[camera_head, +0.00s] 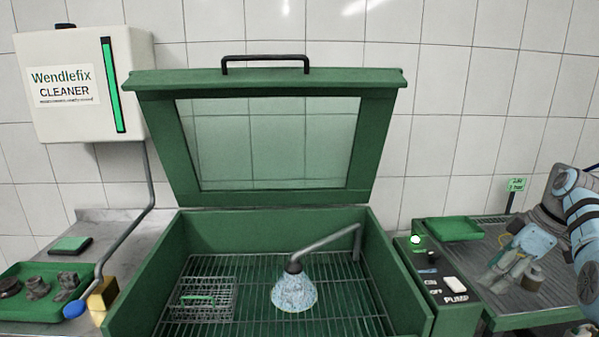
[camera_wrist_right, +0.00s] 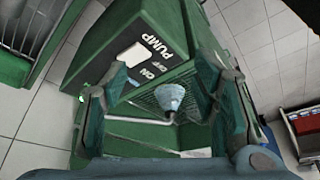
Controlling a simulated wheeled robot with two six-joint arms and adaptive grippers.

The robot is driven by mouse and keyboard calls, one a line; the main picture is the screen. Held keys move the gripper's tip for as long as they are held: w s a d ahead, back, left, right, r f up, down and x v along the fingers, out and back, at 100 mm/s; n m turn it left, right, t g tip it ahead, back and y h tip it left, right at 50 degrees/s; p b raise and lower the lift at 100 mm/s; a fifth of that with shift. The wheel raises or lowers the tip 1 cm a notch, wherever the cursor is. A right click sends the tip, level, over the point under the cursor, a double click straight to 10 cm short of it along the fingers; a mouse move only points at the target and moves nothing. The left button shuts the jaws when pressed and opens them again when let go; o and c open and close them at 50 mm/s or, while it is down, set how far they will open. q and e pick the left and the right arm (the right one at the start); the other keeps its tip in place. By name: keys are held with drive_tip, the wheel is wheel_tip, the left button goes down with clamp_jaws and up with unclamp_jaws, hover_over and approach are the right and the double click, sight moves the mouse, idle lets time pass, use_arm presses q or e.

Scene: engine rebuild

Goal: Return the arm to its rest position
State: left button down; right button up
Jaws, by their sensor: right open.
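My right arm comes in from the right edge in the head view. Its gripper (camera_head: 506,272) is over the grated side table (camera_head: 549,290), to the right of the pump panel. In the right wrist view the two fingers stand wide apart with nothing between them (camera_wrist_right: 163,82). Behind them are the pump panel (camera_wrist_right: 153,52) with its white switch and the washer's spray cone. The gripper appears clear of the panel. My left arm and gripper do not show.
The green parts washer (camera_head: 190,240) has its windowed lid (camera_head: 265,85) raised. A wire basket (camera_head: 207,299) and a spray cone (camera_head: 294,290) are inside. A green tray (camera_head: 455,229) lies on the side table's left. Dark parts sit in a tray (camera_head: 35,312) at left.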

drive_tip(key=s+d+m+t+h, duration=0.1)
drive_tip(key=s+d+m, duration=0.3)
drive_tip(key=s+d, duration=0.95)
drive_tip(key=s+d+f+m+g+h, duration=0.2)
drive_tip(key=s+d+f+m+h, duration=0.15)
drive_tip(key=d+f, duration=0.6)
drive_tip(key=s+d+f+m+g+h, duration=0.25)
drive_tip(key=s+d+f+h, duration=0.35)
drive_tip(key=f, duration=0.6)
drive_tip(key=s+d+f+n+t+h, duration=0.1)
drive_tip(key=s+d+f+n+h, duration=0.15)
drive_tip(key=s+f, duration=0.35)
drive_tip(key=s+d+f+n+t+h, duration=0.1)
drive_tip(key=s+d+f+t, duration=0.2)
drive_tip(key=s, duration=0.5)
drive_tip(key=s+a+f+g+y, duration=0.1)
drive_tip(key=s+a+f+y, duration=0.25)
drive_tip(key=a+f, duration=0.7)
drive_tip(key=s+a+f+g+y, duration=0.15)
drive_tip(key=s+a+f, duration=0.25)
drive_tip(key=a+f, duration=0.7)
drive_tip(key=s+a+f+m+y, duration=0.1)
drive_tip(key=a+f+y, duration=0.1)
drive_tip(key=a, duration=1.3)
drive_tip(key=s+a+f+m+y+p, duration=0.1)
drive_tip(key=a+f, duration=0.4)
drive_tip(key=a, duration=1.1)
drive_tip(key=shift+s+a+f+m+y, duration=0.25)
drive_tip(key=shift+s+m+y, duration=0.3)
drive_tip(key=shift+y, duration=0.45)
